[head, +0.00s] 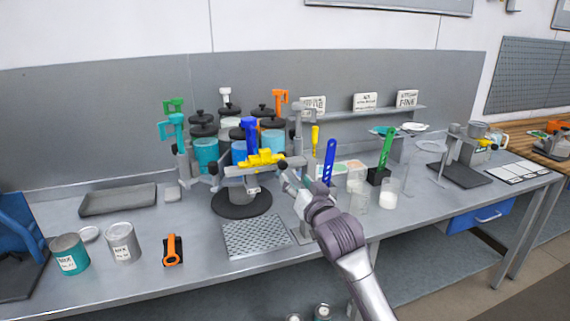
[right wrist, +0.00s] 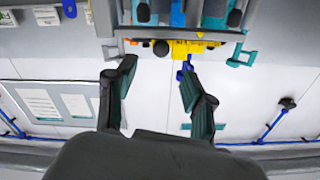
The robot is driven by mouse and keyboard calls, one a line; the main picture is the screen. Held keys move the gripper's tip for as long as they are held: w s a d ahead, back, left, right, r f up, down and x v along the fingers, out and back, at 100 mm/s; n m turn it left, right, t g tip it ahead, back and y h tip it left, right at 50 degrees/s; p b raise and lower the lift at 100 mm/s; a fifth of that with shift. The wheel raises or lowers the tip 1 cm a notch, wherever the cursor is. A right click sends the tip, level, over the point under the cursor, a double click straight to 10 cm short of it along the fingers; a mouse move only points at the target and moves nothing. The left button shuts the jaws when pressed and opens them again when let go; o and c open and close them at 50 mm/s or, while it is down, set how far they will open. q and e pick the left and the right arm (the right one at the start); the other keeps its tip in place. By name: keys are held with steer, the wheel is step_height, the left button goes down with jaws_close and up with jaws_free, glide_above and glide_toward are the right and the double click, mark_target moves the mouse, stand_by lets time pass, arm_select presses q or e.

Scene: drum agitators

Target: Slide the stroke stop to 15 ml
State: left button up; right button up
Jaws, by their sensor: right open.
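A dispenser carousel with several coloured pumps and canisters stands on a dark round base (head: 240,202) in the head view. At its front is a yellow block (head: 262,159) with an upright blue part (head: 249,128) above it. The yellow block also shows in the right wrist view (right wrist: 190,48), under a grey bar with a dark knob (right wrist: 160,47). The stroke stop and its scale marks are too small to tell apart. My right gripper (head: 287,178) is just right of the yellow block, its fingers (right wrist: 158,70) apart with nothing between them. My left gripper is out of view.
A perforated grey tray (head: 255,237) lies in front of the carousel. Two tins (head: 122,243) and an orange-handled tool (head: 172,250) stand at the left. The front bench edge is mostly clear.

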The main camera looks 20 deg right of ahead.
mark_target(284, 166)
steer(key=w, duration=0.3)
steer(key=w+p, duration=0.1)
steer(key=w, duration=0.2)
steer(key=w+p, duration=0.1)
steer(key=w, duration=0.2)
steer(key=shift+a, duration=0.25)
jaws_close()
steer(key=shift+d, duration=0.1)
